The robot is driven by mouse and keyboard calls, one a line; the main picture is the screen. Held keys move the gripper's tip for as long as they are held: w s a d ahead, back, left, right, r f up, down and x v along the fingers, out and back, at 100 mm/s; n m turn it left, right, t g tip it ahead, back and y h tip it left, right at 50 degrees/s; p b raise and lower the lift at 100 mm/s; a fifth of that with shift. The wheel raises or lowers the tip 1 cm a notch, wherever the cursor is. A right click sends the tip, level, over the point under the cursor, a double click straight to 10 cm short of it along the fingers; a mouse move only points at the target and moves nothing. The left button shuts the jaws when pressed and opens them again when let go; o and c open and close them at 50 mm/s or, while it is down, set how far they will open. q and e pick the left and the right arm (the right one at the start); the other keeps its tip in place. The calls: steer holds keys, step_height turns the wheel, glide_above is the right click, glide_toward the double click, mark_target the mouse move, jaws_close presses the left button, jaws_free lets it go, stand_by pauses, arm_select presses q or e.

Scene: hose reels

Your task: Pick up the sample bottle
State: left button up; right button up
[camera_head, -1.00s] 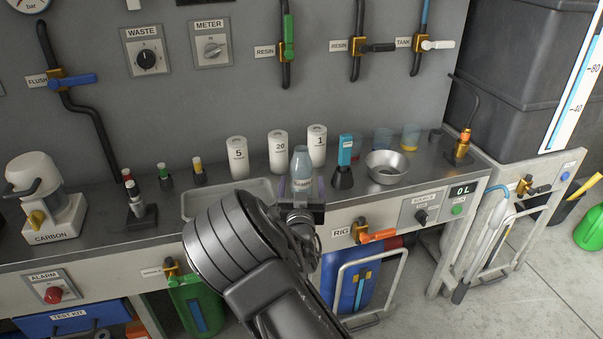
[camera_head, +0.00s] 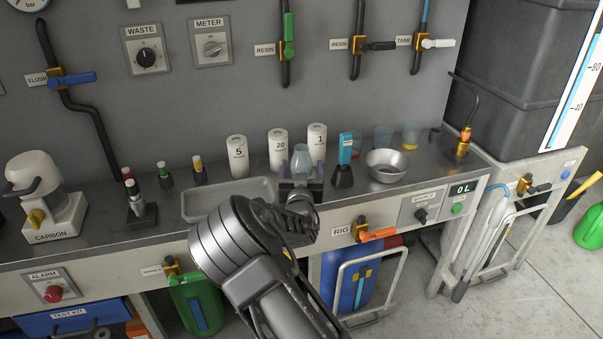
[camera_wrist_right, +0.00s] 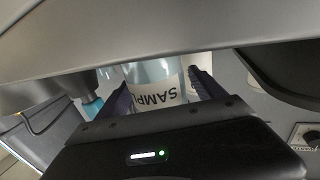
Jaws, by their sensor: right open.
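The sample bottle (camera_head: 301,158) is a pale, clear bottle standing upright on the metal bench, its lower part hidden behind my right gripper in the head view. In the right wrist view the bottle (camera_wrist_right: 160,73) shows a white label reading "SAMP", upside down. My right gripper (camera_head: 301,172) is open, with one finger on each side of the bottle. In the wrist view the right gripper (camera_wrist_right: 162,88) has the bottle between its dark fingers; whether they touch it I cannot tell. My left gripper is not in view.
White cylinders marked 5 (camera_head: 237,157), 20 (camera_head: 278,152) and 1 (camera_head: 316,144) stand behind the bottle. A blue-topped black item (camera_head: 344,160) and a metal bowl (camera_head: 387,166) stand to its right. A shallow tray (camera_head: 200,204) lies left.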

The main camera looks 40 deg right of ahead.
steer(key=shift+w+d, duration=0.25)
steer(key=shift+w, duration=0.05)
stand_by(0.4)
steer(key=c, duration=1.7)
